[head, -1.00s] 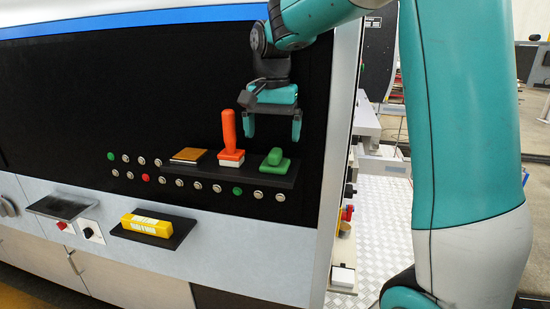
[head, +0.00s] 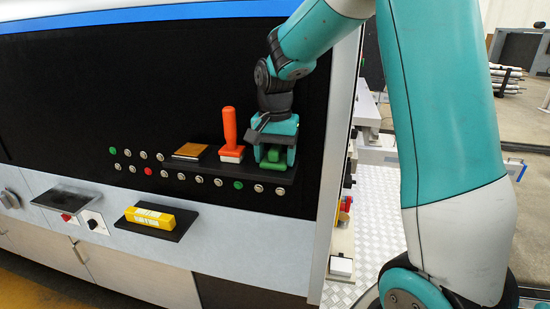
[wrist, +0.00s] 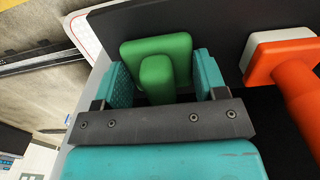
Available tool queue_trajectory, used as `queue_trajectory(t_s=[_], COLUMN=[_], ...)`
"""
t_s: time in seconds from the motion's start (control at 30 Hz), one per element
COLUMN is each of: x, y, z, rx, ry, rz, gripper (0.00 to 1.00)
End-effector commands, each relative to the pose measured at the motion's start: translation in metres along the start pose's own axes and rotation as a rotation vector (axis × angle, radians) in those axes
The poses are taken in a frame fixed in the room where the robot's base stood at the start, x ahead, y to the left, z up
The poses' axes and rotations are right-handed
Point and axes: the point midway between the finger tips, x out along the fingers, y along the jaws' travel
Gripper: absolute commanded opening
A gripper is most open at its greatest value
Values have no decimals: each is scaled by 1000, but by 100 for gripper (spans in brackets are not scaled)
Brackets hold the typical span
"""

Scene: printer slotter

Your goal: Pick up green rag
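The green rag (head: 271,160) looks like a green block with a raised grip on top. It sits at the right end of the black shelf (head: 225,171) on the machine front. My gripper (head: 274,156) is right above it, pointing down, with one finger on each side. In the wrist view the rag (wrist: 158,58) lies between the fingers of my gripper (wrist: 164,80). The fingers are spread, with a visible gap between each finger and the raised grip. Part of the rag is hidden by the gripper.
An orange-handled tool (head: 230,135) with a white base stands just left of the rag, close to my gripper. A brown-topped pad (head: 192,150) lies further left. Several buttons line the panel below. A yellow box (head: 150,218) lies on a lower ledge. The machine's edge is at right.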

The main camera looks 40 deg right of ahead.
Motion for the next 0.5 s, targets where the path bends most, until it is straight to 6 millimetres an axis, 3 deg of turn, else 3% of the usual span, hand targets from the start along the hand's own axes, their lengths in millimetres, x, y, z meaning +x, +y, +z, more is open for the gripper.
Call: queue_trajectory(t_s=[0.03,0.1,0.5], x=[0,0,-6], y=[0,0,0], z=[0,0,0], rx=[0,0,0], ry=[0,0,1], rz=[0,0,-1], gripper=[52,42,42])
